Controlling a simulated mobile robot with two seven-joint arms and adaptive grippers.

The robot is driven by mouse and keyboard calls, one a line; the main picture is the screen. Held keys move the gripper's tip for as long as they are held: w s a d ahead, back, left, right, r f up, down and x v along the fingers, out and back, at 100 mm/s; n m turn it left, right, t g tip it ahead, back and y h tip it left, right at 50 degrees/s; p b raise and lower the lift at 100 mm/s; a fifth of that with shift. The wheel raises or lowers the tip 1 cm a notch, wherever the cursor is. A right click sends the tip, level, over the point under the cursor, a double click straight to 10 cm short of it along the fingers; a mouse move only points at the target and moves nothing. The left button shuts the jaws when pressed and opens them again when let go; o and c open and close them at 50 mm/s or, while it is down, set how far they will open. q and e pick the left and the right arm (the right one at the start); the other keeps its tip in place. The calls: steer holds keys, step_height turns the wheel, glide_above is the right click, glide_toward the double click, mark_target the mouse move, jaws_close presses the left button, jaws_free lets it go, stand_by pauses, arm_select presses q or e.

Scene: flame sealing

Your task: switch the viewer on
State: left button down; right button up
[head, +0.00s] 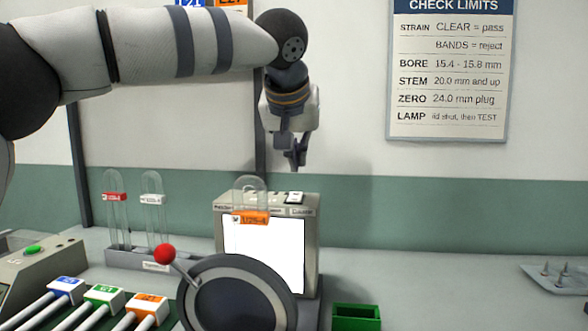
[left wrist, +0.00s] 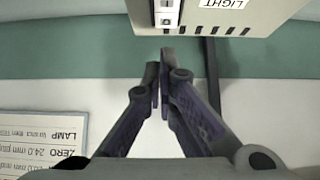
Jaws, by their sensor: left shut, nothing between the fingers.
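The viewer (head: 311,235) is a grey box on the bench with a bright white front screen (head: 265,262). A small black-and-white rocker switch (head: 294,197) sits on its top; it also shows in the left wrist view (left wrist: 167,15), beside a LIGHT label (left wrist: 222,3). A clear tube with an orange tag (head: 250,217) stands in front of the screen and covers part of it. My left gripper (head: 297,162) is shut and empty, pointing down above the switch with a gap. Its fingertips (left wrist: 163,54) are just short of the switch in the left wrist view. My right gripper is not in view.
A dark round disc (head: 240,298) with a red-ball lever (head: 165,253) stands before the viewer. Two tubes stand in a rack (head: 150,260) at left. A green open box (head: 356,317) is at front right. The bench between it and the metal tray (head: 560,279) is clear.

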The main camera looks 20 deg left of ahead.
arm_select(q)
steer(key=s+f+v, duration=0.1)
steer(key=v, duration=0.8)
steer(key=shift+s+r, duration=0.2)
steer(key=shift+s, duration=0.05)
